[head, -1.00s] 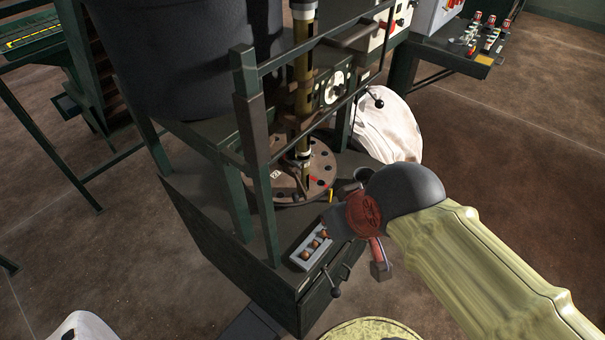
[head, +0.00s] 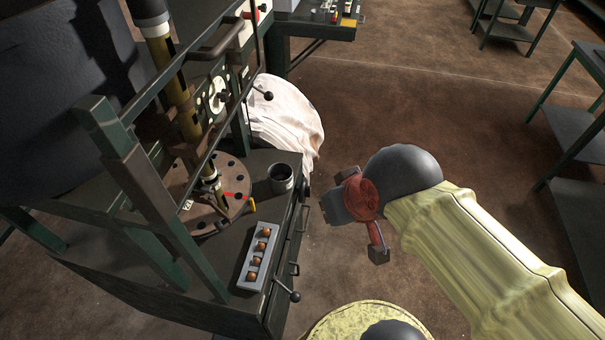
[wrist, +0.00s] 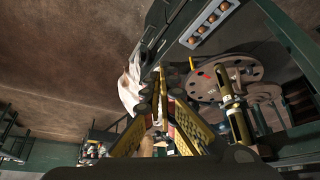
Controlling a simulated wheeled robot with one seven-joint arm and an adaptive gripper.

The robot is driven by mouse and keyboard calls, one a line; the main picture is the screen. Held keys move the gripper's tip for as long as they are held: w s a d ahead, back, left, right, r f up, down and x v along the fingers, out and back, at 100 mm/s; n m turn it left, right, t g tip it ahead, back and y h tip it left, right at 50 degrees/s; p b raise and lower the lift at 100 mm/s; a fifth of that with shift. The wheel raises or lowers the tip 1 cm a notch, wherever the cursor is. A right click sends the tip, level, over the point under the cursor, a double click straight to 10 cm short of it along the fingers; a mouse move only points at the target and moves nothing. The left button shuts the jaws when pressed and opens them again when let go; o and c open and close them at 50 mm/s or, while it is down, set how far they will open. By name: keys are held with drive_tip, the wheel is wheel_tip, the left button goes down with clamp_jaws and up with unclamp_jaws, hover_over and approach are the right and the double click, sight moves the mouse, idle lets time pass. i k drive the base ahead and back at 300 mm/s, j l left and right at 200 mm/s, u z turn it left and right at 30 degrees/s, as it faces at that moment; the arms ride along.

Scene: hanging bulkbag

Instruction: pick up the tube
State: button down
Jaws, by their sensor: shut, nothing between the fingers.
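A small yellow tube-like piece (head: 252,206) sits at the edge of the round plate on the machine, next to a small red piece (head: 236,195). I cannot tell for certain which is the tube. The yellow piece (wrist: 191,63) also shows beyond my fingers in the wrist view. My gripper (wrist: 162,92) is shut and empty, its two yellow-padded fingers converging. In the head view my wrist and gripper hang over the floor right of the machine, apart from it; the fingertips are hard to make out there.
A dark cup (head: 281,178) and a grey tray with several brown balls (head: 257,258) stand on the machine's dark table. Frame posts (head: 140,190) and a lever knob (head: 295,296) stick out. A white sack (head: 285,118) lies behind.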

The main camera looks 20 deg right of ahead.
sight(214, 187)
drive_tip(key=k+l+u, duration=0.1)
drive_tip(key=l+u, duration=0.3)
drive_tip(key=k+l+u, duration=0.1)
drive_tip(key=l+u, duration=0.2)
drive_tip(key=u, duration=0.15)
drive_tip(key=k+l+u, duration=0.2)
drive_tip(key=u, duration=0.2)
